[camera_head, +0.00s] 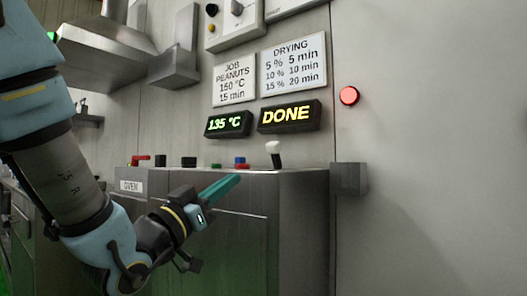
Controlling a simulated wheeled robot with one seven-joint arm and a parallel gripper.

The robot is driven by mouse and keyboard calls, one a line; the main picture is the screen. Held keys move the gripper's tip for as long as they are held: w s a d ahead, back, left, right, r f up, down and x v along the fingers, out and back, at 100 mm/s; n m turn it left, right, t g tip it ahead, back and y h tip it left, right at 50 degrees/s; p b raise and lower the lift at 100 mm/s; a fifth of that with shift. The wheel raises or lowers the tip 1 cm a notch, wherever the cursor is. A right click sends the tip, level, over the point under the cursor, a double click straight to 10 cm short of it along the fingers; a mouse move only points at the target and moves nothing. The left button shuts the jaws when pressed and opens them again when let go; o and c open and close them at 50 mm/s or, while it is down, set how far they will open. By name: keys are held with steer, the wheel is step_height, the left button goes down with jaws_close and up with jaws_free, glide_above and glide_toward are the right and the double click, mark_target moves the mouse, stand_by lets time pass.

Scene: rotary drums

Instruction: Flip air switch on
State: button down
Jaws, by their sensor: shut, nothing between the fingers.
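My gripper (237,179) has teal fingers that are shut and empty. It points up and to the right, in front of the steel oven cabinet (311,215) and just below its top edge in the picture. A lever with a white knob (274,148) stands on the cabinet top, up and right of my fingertips, with a visible gap between. Blue-and-red (240,162), green (216,166) and black (189,162) controls sit left of it, and a red lever (141,158) is at the far left. No label reading "air" is legible, so I cannot tell which is the air switch.
Two displays on the wall read "135 °C" (228,124) and "DONE" (289,116). A red lamp (349,96) glows at right. A grey bracket (349,178) juts out beside the cabinet. A steel hood (102,50) hangs at upper left. The right side is bare wall.

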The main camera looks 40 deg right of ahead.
mark_target(271, 150)
steer(key=p+x, duration=1.3)
steer(key=p, duration=0.3)
steer(key=shift+w+d+r, duration=0.1)
steer(key=shift+d, duration=0.15)
stand_by(0.3)
